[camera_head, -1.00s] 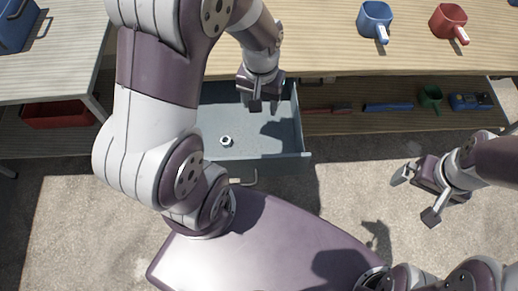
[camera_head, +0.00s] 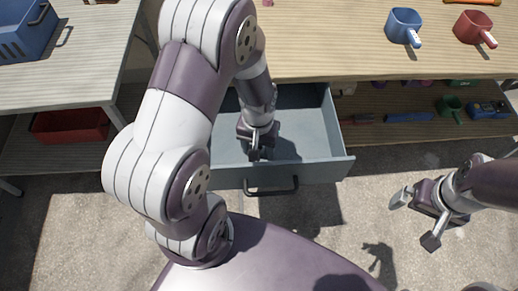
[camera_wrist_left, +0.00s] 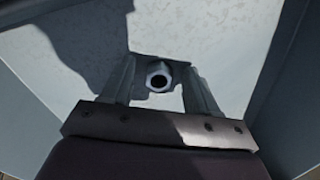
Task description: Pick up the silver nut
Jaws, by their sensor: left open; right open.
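The silver nut (camera_wrist_left: 159,77) lies on the floor of the open grey drawer (camera_head: 338,140). In the left wrist view it shows between the two fingers of my left gripper (camera_wrist_left: 160,85), with a gap on each side. My left gripper (camera_head: 257,150) is open and reaches down into the drawer in the head view. There the nut is hidden by my left arm and gripper. My right gripper (camera_head: 418,218) is open and empty, over the concrete floor at the right, away from the drawer.
The wooden bench (camera_head: 330,40) overhangs the drawer's back. A blue scoop (camera_head: 404,26) and a red scoop (camera_head: 474,28) stand on it. The drawer's front handle (camera_head: 272,190) sticks out. A lower shelf (camera_head: 400,135) holds a green scoop (camera_head: 450,106). A red bin (camera_head: 70,125) stands left.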

